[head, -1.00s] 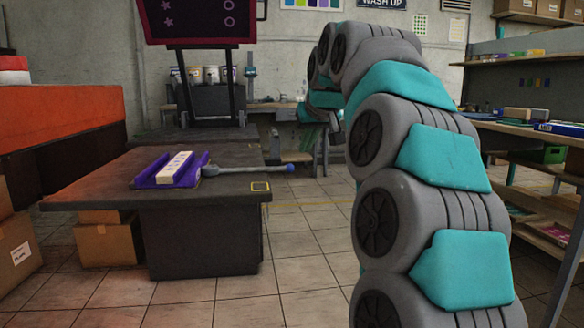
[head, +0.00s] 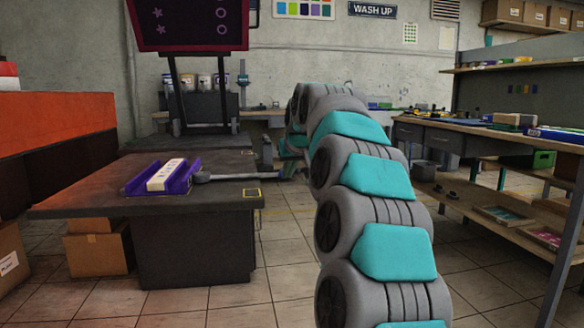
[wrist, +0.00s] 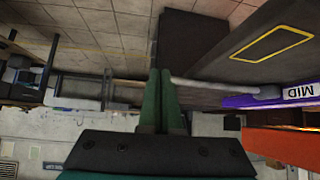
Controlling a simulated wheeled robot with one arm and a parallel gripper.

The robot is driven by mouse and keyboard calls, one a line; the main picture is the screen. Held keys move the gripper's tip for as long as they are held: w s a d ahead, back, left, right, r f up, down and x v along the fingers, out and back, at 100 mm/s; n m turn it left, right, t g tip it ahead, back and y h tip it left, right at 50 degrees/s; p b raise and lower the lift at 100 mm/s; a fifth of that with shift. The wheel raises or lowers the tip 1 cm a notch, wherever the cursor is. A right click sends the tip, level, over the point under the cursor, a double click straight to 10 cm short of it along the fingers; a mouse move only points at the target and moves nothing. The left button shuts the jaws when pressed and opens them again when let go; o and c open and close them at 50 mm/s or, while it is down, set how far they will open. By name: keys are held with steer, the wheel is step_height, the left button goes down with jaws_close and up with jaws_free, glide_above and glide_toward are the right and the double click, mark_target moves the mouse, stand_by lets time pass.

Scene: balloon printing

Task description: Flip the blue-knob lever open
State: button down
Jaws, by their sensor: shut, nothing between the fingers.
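The lever is a grey rod (head: 228,177) at the right side of a purple cradle (head: 131,187) on the dark table. It lies about level and points right past the table edge. In the wrist view the rod (wrist: 210,86) runs from the cradle to my fingers.
A shelved workbench (head: 470,140) is on the right. Cardboard boxes (head: 97,253) sit under the table's left side. Floor is open right of the table.

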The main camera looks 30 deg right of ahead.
steer(key=shift+w+d+f, duration=0.15)
steer(key=shift+w+f, duration=0.05)
steer(key=shift+w, duration=0.9)
steer(key=shift+w, duration=0.1)
